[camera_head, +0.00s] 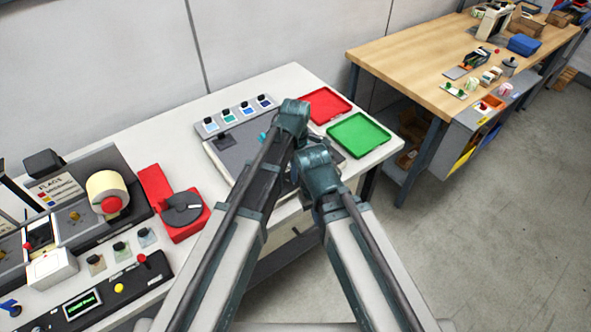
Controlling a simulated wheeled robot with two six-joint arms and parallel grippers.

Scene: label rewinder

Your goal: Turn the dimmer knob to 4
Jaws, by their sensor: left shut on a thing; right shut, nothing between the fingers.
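My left gripper (292,118) is the higher one, over the grey panel (229,157) on the white table. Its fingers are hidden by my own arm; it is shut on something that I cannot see. My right gripper (315,167) is lower and a little to the right, over the panel's right part. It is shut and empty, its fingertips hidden. A row of small dark knobs (247,108) on coloured plates lies along the panel's back edge. I cannot make out which control is the dimmer knob, nor its setting; my arms cover much of the panel.
A red tray (325,104) and a green tray (358,135) lie right of the panel. A red unit with a grey disc (184,208) and a machine with a cream roll (105,187) stand to the left. A wooden bench (420,62) is at the back right.

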